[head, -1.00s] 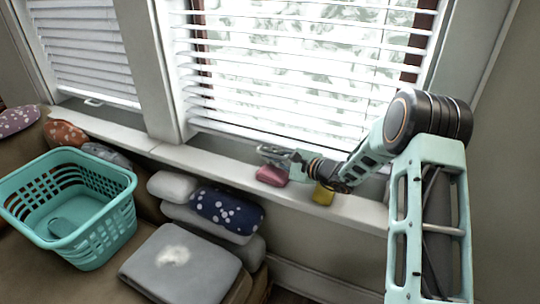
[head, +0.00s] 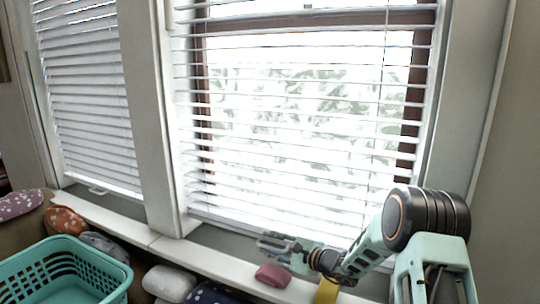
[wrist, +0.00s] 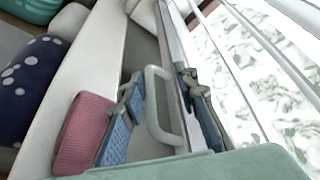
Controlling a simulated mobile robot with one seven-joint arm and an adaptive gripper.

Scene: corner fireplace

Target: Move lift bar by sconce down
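The lift bar (wrist: 153,105) is a pale U-shaped handle at the bottom of the right window's blind (head: 300,120), seen in the wrist view. My gripper (head: 268,243) is at the foot of this blind, just above the sill. In the wrist view my gripper (wrist: 162,112) is open, with one blue-padded finger on each side of the lift bar. I see a gap between the bar and each finger, but depth contact is hard to judge. In the head view the bar is not discernible behind my gripper. No sconce shows.
A teal basket (head: 75,270) and cushions are at lower left.

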